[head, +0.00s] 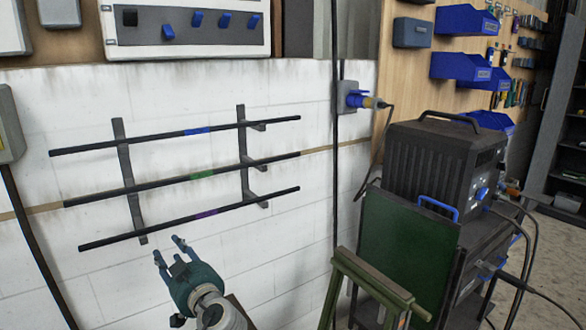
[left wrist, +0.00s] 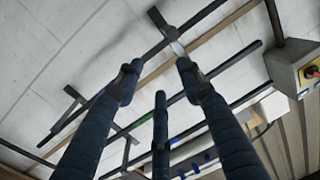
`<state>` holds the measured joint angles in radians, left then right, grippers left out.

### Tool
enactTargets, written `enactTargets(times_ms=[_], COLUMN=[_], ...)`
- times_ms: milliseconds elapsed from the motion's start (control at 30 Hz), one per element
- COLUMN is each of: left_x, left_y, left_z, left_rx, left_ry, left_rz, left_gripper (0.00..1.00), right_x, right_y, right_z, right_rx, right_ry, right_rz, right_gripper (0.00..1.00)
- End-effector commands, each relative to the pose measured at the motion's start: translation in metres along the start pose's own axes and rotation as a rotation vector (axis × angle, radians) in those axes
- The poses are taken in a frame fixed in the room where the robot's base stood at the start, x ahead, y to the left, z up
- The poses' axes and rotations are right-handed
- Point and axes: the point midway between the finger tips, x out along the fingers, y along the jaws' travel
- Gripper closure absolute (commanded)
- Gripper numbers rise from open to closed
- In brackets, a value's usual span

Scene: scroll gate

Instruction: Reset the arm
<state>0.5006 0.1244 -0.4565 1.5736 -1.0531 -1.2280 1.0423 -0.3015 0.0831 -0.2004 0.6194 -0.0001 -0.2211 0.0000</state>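My left gripper (head: 168,249) is in front of the white wall, just below the rod rack in the head view. Its fingers are spread and nothing is between them. In the left wrist view its fingers (left wrist: 158,70) reach up towards the wall rack, apart from each other. Three black rods lie on the rack's dark brackets (head: 129,185): the top rod with a blue band (head: 197,131), the middle rod with a green band (head: 203,174) and the bottom rod with a purple band (head: 207,213). My right gripper is in neither view.
A white panel with blue switches (head: 185,25) hangs above the rack. To the right stand a green board (head: 405,250), an olive-green frame (head: 375,285) and a black machine (head: 440,165) on a cart. Blue bins (head: 466,20) hang on a wooden board. Open floor shows at far right.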

Motion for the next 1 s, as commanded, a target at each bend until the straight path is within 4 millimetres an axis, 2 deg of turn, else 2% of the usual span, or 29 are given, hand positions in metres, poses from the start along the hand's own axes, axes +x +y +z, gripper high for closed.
enactTargets(times_ms=[33, 100, 167, 200, 267, 300, 400, 500, 600, 800, 1000], left_x=[-0.013, -0.034, -0.055, -0.071, -0.098, -0.117, -0.170, -0.215, -0.252, -0.310, -0.358], left_y=[-0.009, -0.023, -0.035, -0.044, -0.058, -0.067, -0.091, -0.111, -0.126, -0.149, -0.168], left_z=[0.039, 0.087, 0.126, 0.152, 0.186, 0.207, 0.251, 0.277, 0.291, 0.303, 0.305], left_rx=[0.026, 0.069, 0.109, 0.135, 0.177, 0.205, 0.272, 0.327, 0.367, 0.425, 0.472], left_ry=[-0.092, -0.217, -0.322, -0.394, -0.497, -0.564, -0.720, -0.830, -0.908, -1.012, -1.079], left_rz=[0.016, 0.045, 0.076, 0.100, 0.144, 0.178, 0.273, 0.365, 0.445, 0.584, 0.707], left_gripper=[0.62, 0.62, 0.62, 0.62, 0.62, 0.62, 0.62, 0.62, 0.62, 0.62, 0.62], right_x=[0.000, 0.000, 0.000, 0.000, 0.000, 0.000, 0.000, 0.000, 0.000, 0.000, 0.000], right_y=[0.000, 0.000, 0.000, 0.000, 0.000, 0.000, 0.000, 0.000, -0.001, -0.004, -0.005], right_z=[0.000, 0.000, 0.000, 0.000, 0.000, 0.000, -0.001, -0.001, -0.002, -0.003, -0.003], right_rx=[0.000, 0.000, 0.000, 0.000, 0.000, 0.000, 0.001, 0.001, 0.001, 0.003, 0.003], right_ry=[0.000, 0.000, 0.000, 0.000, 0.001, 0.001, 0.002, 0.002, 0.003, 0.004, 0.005], right_rz=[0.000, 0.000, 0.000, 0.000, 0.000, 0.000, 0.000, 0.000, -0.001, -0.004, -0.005], right_gripper=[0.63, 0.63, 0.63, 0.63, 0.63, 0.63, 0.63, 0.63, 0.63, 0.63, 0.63])
